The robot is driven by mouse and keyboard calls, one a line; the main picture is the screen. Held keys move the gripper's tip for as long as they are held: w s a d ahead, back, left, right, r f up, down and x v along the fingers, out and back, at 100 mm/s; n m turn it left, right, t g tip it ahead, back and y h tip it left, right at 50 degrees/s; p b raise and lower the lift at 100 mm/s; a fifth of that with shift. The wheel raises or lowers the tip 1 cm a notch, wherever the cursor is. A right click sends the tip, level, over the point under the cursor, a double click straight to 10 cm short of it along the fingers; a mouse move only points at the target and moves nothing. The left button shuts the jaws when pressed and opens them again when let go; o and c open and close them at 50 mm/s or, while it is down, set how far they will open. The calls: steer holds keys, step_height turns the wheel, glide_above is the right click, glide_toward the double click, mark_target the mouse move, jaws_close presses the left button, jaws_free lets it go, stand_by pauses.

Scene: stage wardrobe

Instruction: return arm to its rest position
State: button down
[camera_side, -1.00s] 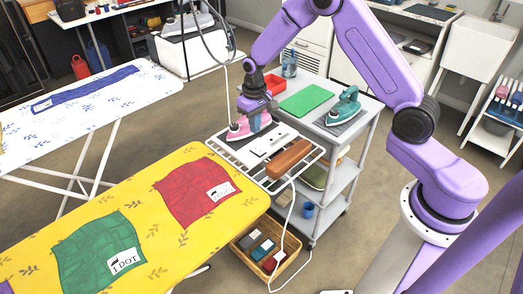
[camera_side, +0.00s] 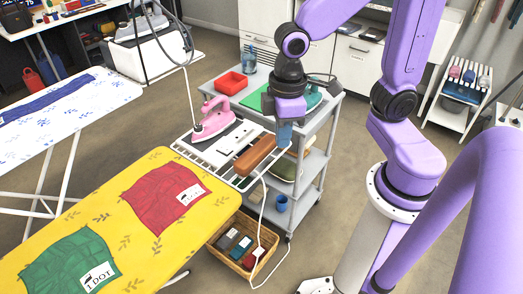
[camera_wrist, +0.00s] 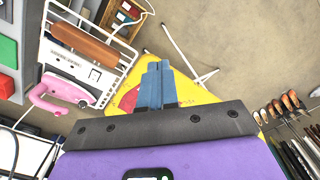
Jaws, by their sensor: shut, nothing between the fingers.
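My gripper (camera_side: 284,135) hangs fingers-down above the right part of the white wire rack, near the brown roll-shaped piece (camera_side: 255,153). In the wrist view its blue fingers (camera_wrist: 157,72) are together with nothing between them. The pink iron (camera_side: 212,120) stands on the wire rack (camera_side: 185,151), apart from my gripper and to its left. The iron also shows in the wrist view (camera_wrist: 62,88), at the left.
The yellow ironing board (camera_side: 130,225) carries red and green cloths. A wicker basket (camera_side: 236,265) stands below the rack.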

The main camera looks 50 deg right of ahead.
steer(key=s+d+r+n, duration=0.1)
steer(key=s+d+n, duration=0.2)
steer(key=s, duration=0.6)
steer(key=shift+s+d, duration=0.15)
steer(key=shift+d, duration=0.35)
